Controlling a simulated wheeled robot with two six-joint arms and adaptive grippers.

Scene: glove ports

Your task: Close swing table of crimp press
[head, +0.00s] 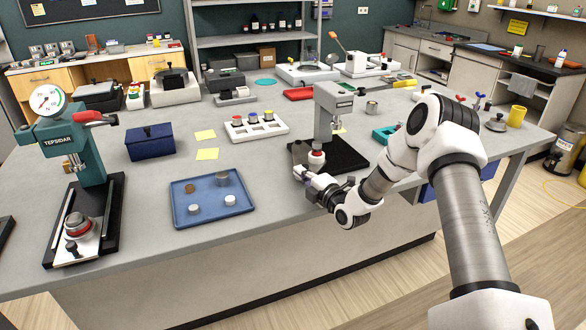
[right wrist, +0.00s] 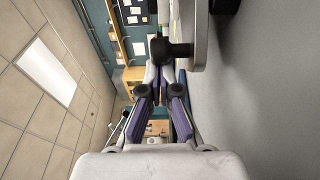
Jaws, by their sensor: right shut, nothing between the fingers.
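A grey press (head: 326,112) stands on a black base (head: 345,155) at the middle of the bench. A red-and-white round piece (head: 316,157) sits low at its front left, partly hidden by my gripper. A teal press with a gauge (head: 80,150) stands at the left; its plate with a black knob (head: 72,248) lies at the front of its base. I cannot tell which one is the crimp press. My right gripper (head: 303,176) is shut and empty at the grey press's front left. In the right wrist view, a black knob (right wrist: 168,51) on a grey part is just beyond the fingertips (right wrist: 161,82); contact is unclear.
A blue tray (head: 207,213) with several small round pieces lies left of my gripper. A white holder with coloured knobs (head: 257,127) and a dark blue box (head: 150,142) stand behind. The bench front between the tray and the black base is clear.

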